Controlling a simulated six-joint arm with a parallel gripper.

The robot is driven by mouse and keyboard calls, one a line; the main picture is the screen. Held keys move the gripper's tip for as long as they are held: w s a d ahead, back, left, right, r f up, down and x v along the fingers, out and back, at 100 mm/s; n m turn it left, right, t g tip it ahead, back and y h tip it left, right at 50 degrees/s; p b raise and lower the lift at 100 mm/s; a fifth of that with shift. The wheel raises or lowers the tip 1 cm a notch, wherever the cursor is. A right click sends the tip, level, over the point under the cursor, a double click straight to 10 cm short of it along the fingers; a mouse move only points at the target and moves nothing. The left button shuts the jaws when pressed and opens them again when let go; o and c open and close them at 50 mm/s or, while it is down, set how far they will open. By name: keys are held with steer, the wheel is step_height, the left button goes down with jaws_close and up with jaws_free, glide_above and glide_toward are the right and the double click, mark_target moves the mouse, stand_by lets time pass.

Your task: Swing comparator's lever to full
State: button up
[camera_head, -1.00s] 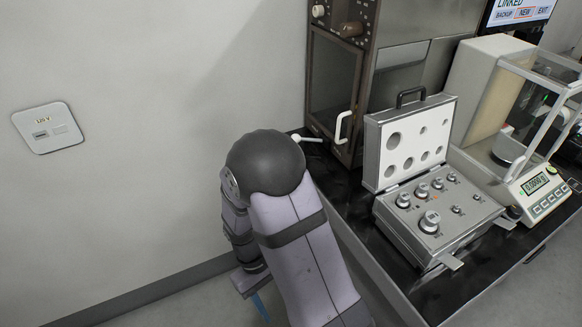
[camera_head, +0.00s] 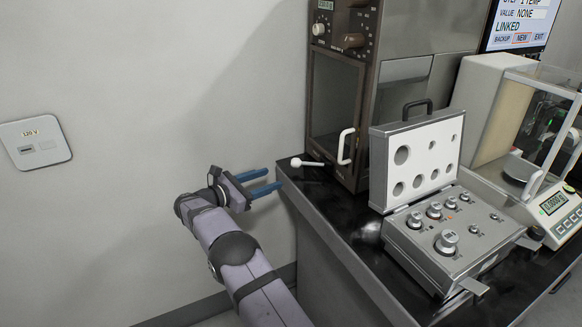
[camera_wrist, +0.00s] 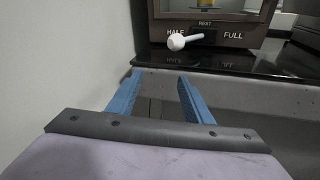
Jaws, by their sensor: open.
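The comparator (camera_head: 338,100) is a brown cabinet with a glass door at the table's far left end. Its lever (camera_head: 297,162), a white rod with a ball knob, sticks out low at the front, toward the left. In the wrist view the lever (camera_wrist: 178,42) stands above the fingers, its knob overlapping the HALF label; REST is above and FULL is to the right. My gripper (camera_head: 275,178) is open and empty, with blue fingers just left of the table end and short of the knob. In the wrist view my gripper (camera_wrist: 160,76) points toward the comparator, below the knob.
A white door handle (camera_head: 345,147) is right of the lever. An open weight case (camera_head: 440,260) and a balance (camera_head: 555,205) stand farther right on the black table (camera_head: 345,225). The wall is close on the left.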

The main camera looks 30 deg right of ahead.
mark_target(292, 164)
steer(key=r+n, duration=0.1)
steer(key=s+r+n+g+h, duration=0.1)
steer(key=n, duration=0.1)
steer(key=s+r+n+h, duration=0.1)
steer(key=shift+s+d+r+n, duration=0.1)
steer(key=shift+d+r+n, duration=0.3)
steer(key=shift+d, duration=0.1)
steer(key=shift+w+d, duration=0.2)
steer(key=shift+d, duration=0.95)
steer(key=shift+w+d, duration=0.2)
steer(key=shift+d, duration=1)
steer(key=shift+w+d, duration=0.2)
steer(key=shift+d, duration=0.95)
jaws_close()
